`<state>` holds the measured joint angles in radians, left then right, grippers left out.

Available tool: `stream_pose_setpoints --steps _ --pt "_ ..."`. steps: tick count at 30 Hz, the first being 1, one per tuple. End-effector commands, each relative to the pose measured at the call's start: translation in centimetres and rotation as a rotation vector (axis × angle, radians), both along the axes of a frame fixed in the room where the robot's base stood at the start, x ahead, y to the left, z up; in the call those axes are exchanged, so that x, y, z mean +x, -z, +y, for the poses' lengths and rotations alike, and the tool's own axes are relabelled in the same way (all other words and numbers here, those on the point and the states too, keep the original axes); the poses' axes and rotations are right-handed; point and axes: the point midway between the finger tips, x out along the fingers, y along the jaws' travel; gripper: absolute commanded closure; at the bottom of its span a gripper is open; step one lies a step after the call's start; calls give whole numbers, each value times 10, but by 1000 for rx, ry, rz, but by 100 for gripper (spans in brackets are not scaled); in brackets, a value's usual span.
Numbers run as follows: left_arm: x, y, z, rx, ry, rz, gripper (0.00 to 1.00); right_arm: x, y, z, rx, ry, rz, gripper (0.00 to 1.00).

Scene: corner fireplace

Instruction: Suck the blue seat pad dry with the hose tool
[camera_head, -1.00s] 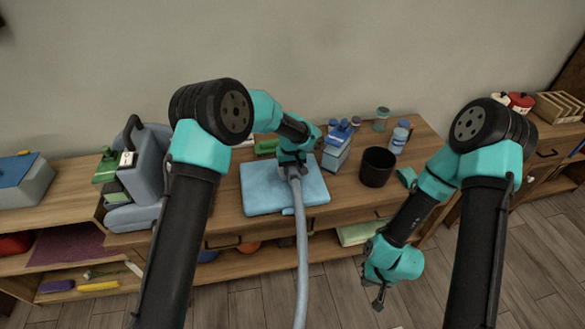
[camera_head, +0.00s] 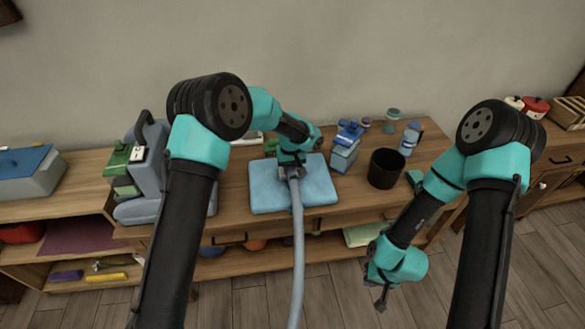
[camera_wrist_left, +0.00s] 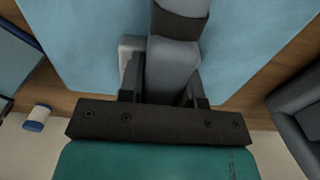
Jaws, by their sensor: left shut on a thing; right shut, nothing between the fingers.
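The blue seat pad (camera_head: 265,198) lies flat on the wooden cabinet top in the head view. It also fills much of the left wrist view (camera_wrist_left: 85,45). My left gripper (camera_head: 291,170) is over the middle of the pad, shut on the grey hose tool (camera_wrist_left: 175,65). The tool's grey hose (camera_head: 299,245) hangs forward over the pad's front edge. The tool's tip is hidden, so I cannot tell whether it touches the pad. My right gripper (camera_head: 381,298) is shut and empty, hanging in front of the cabinet, apart from the pad.
A grey machine (camera_head: 150,165) stands left of the pad. A box with blue-topped bottles (camera_head: 345,155), a black cup (camera_head: 385,170) and a blue-white bottle (camera_head: 409,140) stand to the right. A grey bin with a blue lid (camera_head: 35,180) is far left.

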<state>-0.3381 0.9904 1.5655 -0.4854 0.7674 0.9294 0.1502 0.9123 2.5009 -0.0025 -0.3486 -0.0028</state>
Motion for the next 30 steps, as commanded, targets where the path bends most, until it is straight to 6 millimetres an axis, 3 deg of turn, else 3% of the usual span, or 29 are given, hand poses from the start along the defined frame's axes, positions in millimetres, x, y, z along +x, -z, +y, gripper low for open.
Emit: stream_pose_setpoints --steps 30 --pt "-5 1 18 1 19 1 98 0 0 0 0 0 0 100"
